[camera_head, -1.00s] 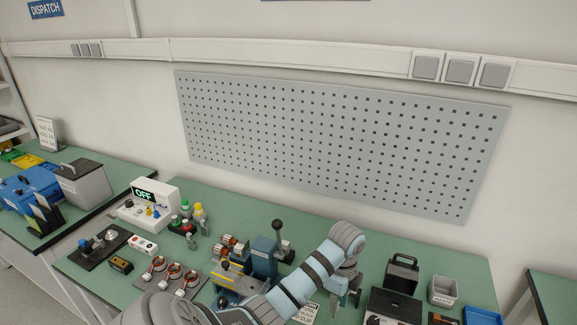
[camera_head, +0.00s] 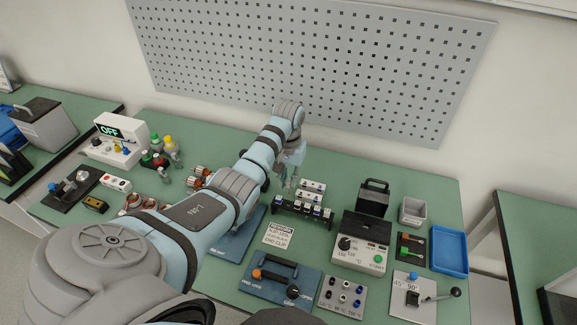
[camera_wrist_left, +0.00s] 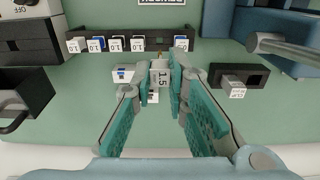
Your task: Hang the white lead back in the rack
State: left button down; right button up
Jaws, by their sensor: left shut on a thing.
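My left gripper (camera_head: 289,182) reaches down over the back of the bench, just behind a dark rack (camera_head: 290,209). The rack also shows at the top of the left wrist view (camera_wrist_left: 157,44), with several white-tagged leads in a row. Between the fingers (camera_wrist_left: 158,82) of my left gripper is a pale piece with a white tag reading 1.5 (camera_wrist_left: 160,78), apparently the white lead. The fingers are shut on it, a little apart from the rack in the picture. Its lower end is hard to make out. My right gripper is not in view.
A tester (camera_head: 361,255) and a black handled case (camera_head: 374,198) stand right of the rack. A dark holder (camera_wrist_left: 217,74) with a white-tagged piece is beside my fingers. A blue tray (camera_head: 464,252) and grey bin (camera_head: 413,210) are further right.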

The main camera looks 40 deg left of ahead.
aim_at(288, 186)
pick_arm(q)
jog(key=shift+f, duration=0.45)
notch_tip(288, 186, down, 3)
jog(key=shift+s+r+b, duration=0.15)
jog(key=shift+r+b, duration=0.05)
jog(key=shift+b, duration=0.15)
jog(key=shift+f, duration=0.25)
jog(key=shift+p, duration=0.4)
jog(key=shift+f, duration=0.2)
jog(key=shift+f, duration=0.25)
